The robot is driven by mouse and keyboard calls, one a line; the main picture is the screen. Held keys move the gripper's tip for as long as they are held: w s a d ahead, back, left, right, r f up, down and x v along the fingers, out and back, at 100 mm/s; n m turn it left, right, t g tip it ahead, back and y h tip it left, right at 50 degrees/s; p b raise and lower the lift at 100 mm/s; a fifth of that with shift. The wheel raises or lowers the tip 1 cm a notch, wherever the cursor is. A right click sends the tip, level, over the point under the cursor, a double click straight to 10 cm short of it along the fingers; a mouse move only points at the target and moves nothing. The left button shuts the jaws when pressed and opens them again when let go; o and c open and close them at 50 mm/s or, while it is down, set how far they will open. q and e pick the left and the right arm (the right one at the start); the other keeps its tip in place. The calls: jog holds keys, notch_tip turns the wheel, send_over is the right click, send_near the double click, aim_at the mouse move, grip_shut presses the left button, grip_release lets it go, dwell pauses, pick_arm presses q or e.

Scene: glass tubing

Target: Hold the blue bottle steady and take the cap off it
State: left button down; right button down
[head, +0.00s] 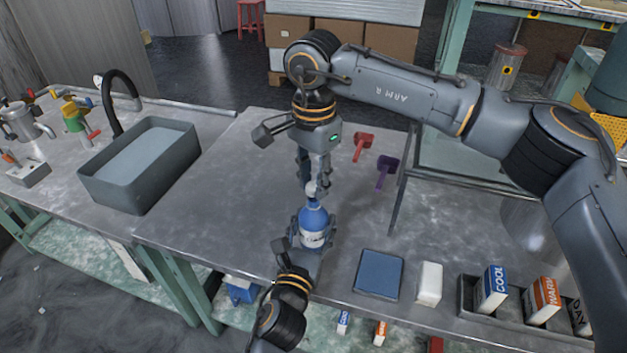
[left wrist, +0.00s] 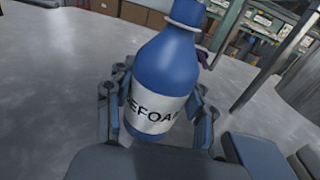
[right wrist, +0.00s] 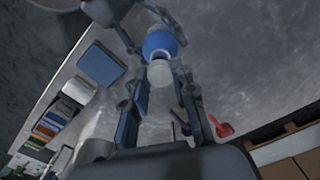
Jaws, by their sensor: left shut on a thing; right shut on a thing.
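The blue bottle (head: 314,221) stands upright near the front edge of the metal table, and its white label shows "EFOA" in the left wrist view (left wrist: 172,68). My left gripper (head: 308,243) is shut around its lower body, one finger on each side in the left wrist view (left wrist: 160,112). The white cap (head: 314,188) is at the bottle's top, between the fingertips of my right gripper (head: 315,183), which comes from above and is shut on it. The cap also shows in the right wrist view (right wrist: 160,73). I cannot tell whether a gap separates cap and neck.
A blue pad (head: 380,275) and a white block (head: 429,284) lie right of the bottle; a tray of labelled cartons (head: 492,289) is farther right. Red (head: 363,145) and purple (head: 385,172) tools lie behind. A grey basin (head: 140,165) stands left. The table between basin and bottle is clear.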

aim_at(313, 185)
notch_tip(313, 185, up, 4)
jog(key=shift+f, duration=0.2)
pick_arm(q)
jog(key=shift+c, duration=2.1)
grip_release()
